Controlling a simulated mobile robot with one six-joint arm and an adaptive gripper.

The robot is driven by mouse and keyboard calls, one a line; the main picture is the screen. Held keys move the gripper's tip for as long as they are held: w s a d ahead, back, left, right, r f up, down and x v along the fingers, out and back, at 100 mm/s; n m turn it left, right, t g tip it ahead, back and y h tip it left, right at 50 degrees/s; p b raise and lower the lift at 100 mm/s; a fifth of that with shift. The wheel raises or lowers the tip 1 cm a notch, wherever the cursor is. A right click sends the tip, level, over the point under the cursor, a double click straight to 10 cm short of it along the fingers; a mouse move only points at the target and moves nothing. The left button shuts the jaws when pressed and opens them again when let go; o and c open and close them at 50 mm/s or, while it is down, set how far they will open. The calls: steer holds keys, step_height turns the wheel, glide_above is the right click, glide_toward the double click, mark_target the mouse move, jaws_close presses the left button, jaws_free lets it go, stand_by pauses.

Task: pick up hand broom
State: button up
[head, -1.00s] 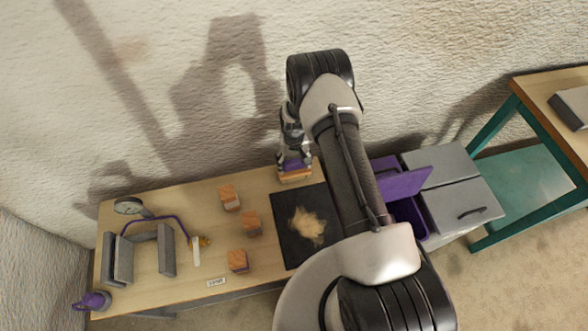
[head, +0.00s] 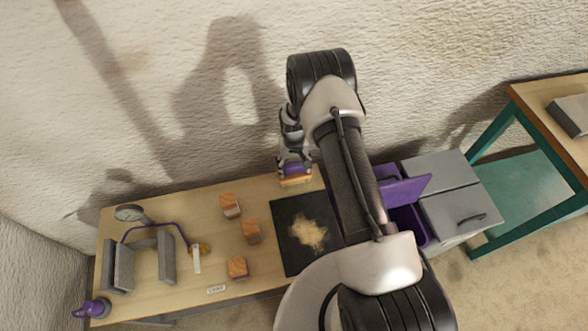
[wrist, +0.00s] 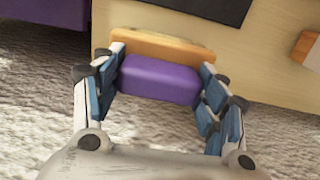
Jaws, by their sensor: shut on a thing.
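The hand broom (wrist: 160,80) has a purple body and a tan strip along one side. In the wrist view my gripper (wrist: 160,85) is shut on its purple part, with one blue-padded finger at each end. In the head view the broom (head: 295,178) is at the back edge of the workbench (head: 180,200), below my gripper (head: 295,165). It appears held just above the bench top, though the gap is hard to judge.
A black mat (head: 290,255) with a sawdust pile (head: 308,232) lies in front of the broom. Several wooden blocks (head: 251,231) stand to the left, beside a grey form with a purple bent lath (head: 152,221). A grey cabinet with an open purple drawer (head: 408,222) is at right.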

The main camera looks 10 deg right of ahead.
step_height(320, 180, up, 17)
steer(key=p, duration=0.3)
steer(key=shift+r+p, duration=0.2)
steer(key=shift+p, duration=0.1)
